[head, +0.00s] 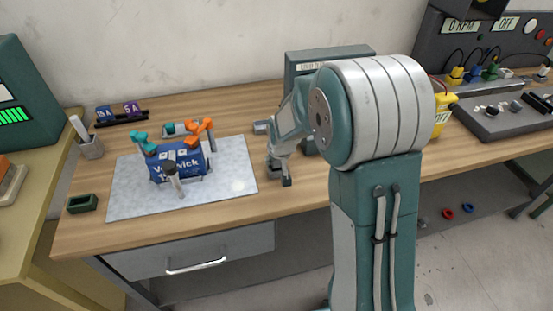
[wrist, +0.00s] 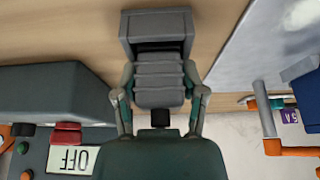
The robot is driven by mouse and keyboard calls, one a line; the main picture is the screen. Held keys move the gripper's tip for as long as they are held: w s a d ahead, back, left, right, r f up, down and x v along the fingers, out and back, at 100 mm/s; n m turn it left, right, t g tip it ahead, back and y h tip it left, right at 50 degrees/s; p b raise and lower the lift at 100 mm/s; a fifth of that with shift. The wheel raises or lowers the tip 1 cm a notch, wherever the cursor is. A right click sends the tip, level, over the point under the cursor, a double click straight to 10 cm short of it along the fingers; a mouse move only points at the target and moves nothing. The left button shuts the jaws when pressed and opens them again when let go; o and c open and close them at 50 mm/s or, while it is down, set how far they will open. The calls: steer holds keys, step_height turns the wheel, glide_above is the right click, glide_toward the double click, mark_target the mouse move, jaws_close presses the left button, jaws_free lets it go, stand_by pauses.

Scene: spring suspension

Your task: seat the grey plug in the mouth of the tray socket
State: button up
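The grey plug (wrist: 159,85) is a ribbed grey block between the two fingers of my gripper (wrist: 158,72) in the wrist view. The fingers lie along both its sides and appear closed on it. A grey box with a dark open mouth (wrist: 156,20), which looks like the tray socket, sits on the wood just past the plug. The plug's far end is at or very near the mouth; I cannot tell how far in it is. In the head view my gripper (head: 280,168) is low over the bench, right of the mat, and hides most of the plug.
A pale mat (head: 235,180) left of my gripper carries a blue box (head: 178,163) with orange and teal clamps. A grey-green instrument (head: 300,65) stands behind my arm. A small dark green tray (head: 82,203) is at the bench's left end. Bare wood lies along the front.

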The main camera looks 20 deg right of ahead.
steer(key=shift+o, duration=0.2)
steer(key=shift+f, duration=0.1)
steer(key=shift+r, duration=0.25)
steer(key=v, duration=1.2)
steer(key=s+r, duration=0.4)
steer(key=s, duration=0.8)
steer(key=s+r+t, duration=0.1)
steer(key=s+r, duration=0.3)
steer(key=s, duration=0.7)
steer(key=shift+s+r, duration=0.2)
steer(key=shift+s, duration=0.2)
